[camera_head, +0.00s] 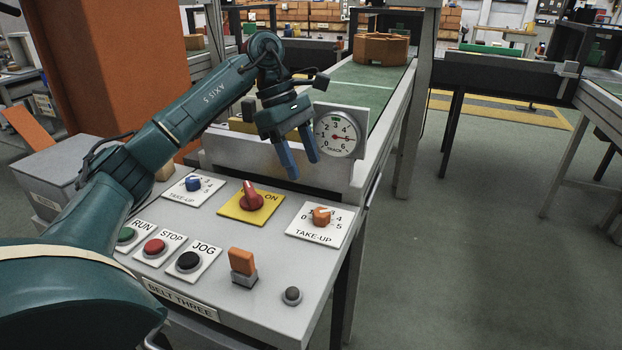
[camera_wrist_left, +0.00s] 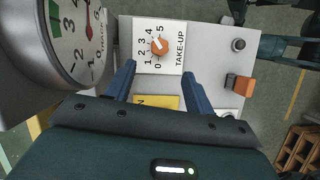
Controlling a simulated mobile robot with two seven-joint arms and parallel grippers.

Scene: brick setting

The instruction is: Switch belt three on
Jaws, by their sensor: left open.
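The belt three panel (camera_head: 215,293) is a light grey sloped box with a "BELT THREE" label on its front. A red rotary switch (camera_head: 251,195) sits on a yellow plate marked "ON", with its pointer up toward the back. In the left wrist view part of the yellow plate (camera_wrist_left: 160,103) shows, and the red knob is hidden. My left gripper (camera_head: 303,166) is open and empty, above the panel's back edge, behind and right of the red switch. Its blue fingers (camera_wrist_left: 162,88) point down over the panel. My right gripper is out of view.
Orange (camera_head: 321,215) and blue (camera_head: 193,184) take-up knobs flank the switch. Green RUN (camera_head: 125,234), red STOP (camera_head: 154,247) and black JOG (camera_head: 188,261) buttons, an orange rocker (camera_head: 242,262) and a small dark button (camera_head: 292,295) sit in front. A tracking dial (camera_head: 337,133) stands close beside the gripper.

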